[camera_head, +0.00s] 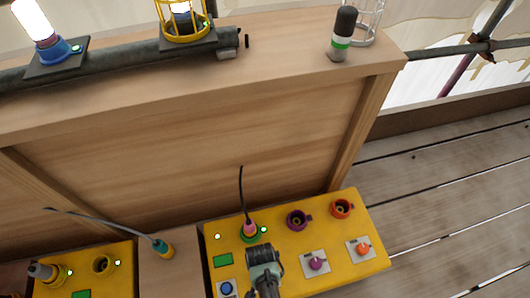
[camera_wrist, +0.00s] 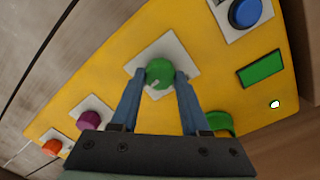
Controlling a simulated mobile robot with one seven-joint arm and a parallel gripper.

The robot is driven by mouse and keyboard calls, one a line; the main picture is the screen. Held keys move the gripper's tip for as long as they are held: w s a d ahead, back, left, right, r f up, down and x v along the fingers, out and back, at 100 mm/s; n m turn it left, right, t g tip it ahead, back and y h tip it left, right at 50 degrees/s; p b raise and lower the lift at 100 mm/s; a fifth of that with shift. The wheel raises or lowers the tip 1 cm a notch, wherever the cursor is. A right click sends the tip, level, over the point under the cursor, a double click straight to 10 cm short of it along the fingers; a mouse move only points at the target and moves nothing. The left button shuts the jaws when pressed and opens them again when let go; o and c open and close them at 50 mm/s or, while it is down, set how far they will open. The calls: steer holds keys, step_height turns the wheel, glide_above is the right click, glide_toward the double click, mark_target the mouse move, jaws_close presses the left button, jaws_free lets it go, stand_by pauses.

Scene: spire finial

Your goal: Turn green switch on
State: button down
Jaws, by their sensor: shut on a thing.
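The green switch (camera_wrist: 160,73) is a round knob with a small pale mark, set on a white square plate on the yellow panel (camera_wrist: 200,65). My gripper (camera_wrist: 161,78) is shut on this knob, with one blue finger on each side. In the head view my gripper (camera_head: 264,252) is over the yellow panel (camera_head: 290,280) and hides the green switch. A green-banded lamp (camera_head: 341,43) stands on the wooden ledge and looks unlit.
Blue (camera_head: 226,289), purple (camera_head: 317,263) and orange (camera_head: 362,248) switches flank my gripper. A cabled pink plug (camera_head: 249,228) sits in the green socket just behind it. Purple (camera_head: 297,219) and orange (camera_head: 341,208) sockets are empty. A wooden wall (camera_head: 190,140) rises behind.

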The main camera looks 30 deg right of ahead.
steer(key=shift+m, duration=0.8)
steer(key=shift+c, duration=2)
jaws_free()
step_height(320, 180, up, 13)
steer(key=p, duration=0.7)
steer(key=shift+w, duration=0.25)
steer(key=shift+a, duration=0.1)
